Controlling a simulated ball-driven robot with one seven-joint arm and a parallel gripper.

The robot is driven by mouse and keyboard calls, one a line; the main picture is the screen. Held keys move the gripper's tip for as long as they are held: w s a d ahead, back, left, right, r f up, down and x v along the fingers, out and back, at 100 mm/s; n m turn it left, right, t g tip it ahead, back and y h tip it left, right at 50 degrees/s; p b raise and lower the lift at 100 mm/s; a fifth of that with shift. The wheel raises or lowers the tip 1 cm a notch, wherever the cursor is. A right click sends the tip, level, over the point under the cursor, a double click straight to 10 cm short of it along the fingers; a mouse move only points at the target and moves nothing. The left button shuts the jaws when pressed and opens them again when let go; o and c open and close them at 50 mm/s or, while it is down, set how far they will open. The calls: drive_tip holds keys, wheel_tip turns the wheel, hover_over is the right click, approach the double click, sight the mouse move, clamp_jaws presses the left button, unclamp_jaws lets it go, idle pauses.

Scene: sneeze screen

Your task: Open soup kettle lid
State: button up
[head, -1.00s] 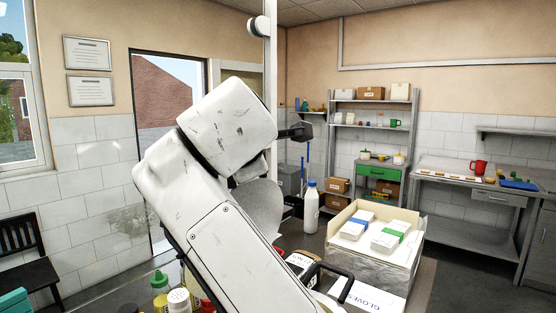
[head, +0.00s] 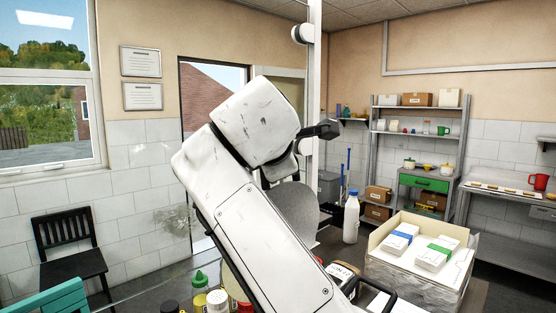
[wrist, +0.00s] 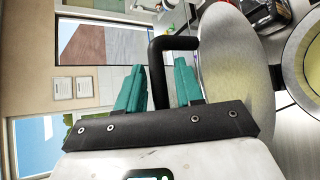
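The grey round soup kettle lid (wrist: 235,75) stands steeply tilted in the wrist view, its black U-shaped handle (wrist: 156,75) toward my gripper. In the head view the lid (head: 293,207) shows partly behind my arm. My gripper (wrist: 161,63) has its two teal fingers apart, one on each side of the handle bar. The bar is close to the left finger, with a narrow gap to the right one. The kettle opening (wrist: 303,72) shows at the wrist view's right edge, with yellowish soup inside. My gripper is hidden in the head view.
A box of glove packs (head: 428,247) and a white bottle (head: 351,218) stand right of my arm. Sauce bottles (head: 201,290) stand at the bottom. A black chair (head: 70,255) is at the left. Shelves (head: 415,130) line the back wall.

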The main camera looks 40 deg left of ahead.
drive_tip(key=shift+o, duration=0.3)
drive_tip(key=shift+s, duration=0.1)
drive_tip(key=b+v, duration=0.4)
drive_tip(key=v, duration=0.6)
drive_tip(key=shift+s+d+r, duration=0.2)
drive_tip(key=shift+d, duration=0.05)
